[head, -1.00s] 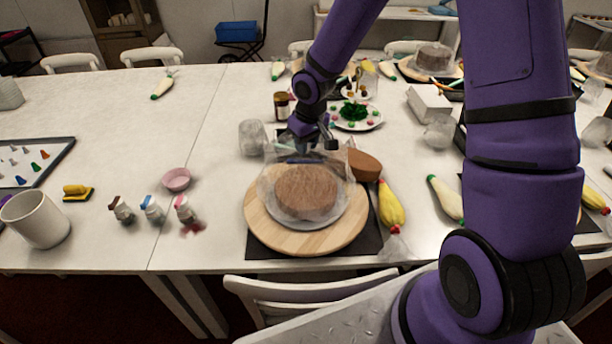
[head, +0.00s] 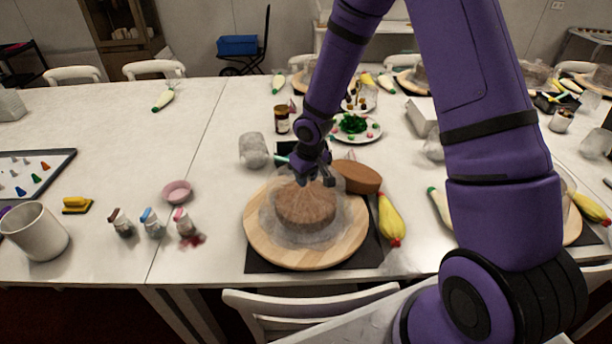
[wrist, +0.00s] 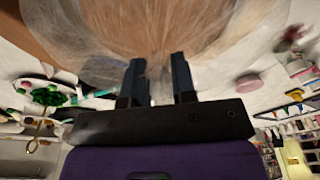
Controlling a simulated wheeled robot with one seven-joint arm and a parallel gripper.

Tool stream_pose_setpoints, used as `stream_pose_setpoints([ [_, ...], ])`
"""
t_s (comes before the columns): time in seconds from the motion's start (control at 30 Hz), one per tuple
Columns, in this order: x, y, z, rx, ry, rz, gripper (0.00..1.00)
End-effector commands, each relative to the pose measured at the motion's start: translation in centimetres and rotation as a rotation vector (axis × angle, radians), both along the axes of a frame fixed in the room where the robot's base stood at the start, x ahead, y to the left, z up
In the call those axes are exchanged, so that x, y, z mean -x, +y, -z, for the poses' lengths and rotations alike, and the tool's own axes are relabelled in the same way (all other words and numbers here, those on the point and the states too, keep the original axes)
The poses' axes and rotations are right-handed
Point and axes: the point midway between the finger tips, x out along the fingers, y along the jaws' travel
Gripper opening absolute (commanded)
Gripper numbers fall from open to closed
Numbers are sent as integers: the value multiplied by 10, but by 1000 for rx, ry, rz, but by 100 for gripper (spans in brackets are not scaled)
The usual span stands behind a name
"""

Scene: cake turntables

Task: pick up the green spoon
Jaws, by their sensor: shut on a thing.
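My gripper (head: 317,180) is over the back edge of a round brown cake (head: 305,207) on a round wooden board (head: 262,240). A clear, film-like cover (head: 268,215) lies around the cake. In the wrist view my gripper (wrist: 158,75) has its two fingers a little apart, with pale translucent material between them. It looks shut on the clear cover, though the grip is blurred. A thin teal-green piece (head: 281,158) shows just left of my gripper in the head view. I cannot tell whether it is the green spoon; no spoon shape is clear elsewhere.
A brown block (head: 358,178) and a yellow piping bag (head: 390,220) are right of the board. A clear cup (head: 253,150), a dark jar (head: 282,120) and a plate of green sweets (head: 372,132) stand behind. Small bottles (head: 153,222) are at left.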

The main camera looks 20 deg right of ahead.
Motion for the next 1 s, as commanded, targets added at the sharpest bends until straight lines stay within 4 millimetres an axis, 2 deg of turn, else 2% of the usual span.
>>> stream_pose_setpoints([
  [0.03,0,0,1,0,0,-1,0],
  [0.07,0,0,1,0,0,-1,29],
  [0.1,0,0,1,0,0,0,38],
  [0.17,0,0,1,0,0,0,50],
  [0.57,0,0,1,0,0,1,50],
  [1.0,6,-7,-76,0,-3,2,50],
])
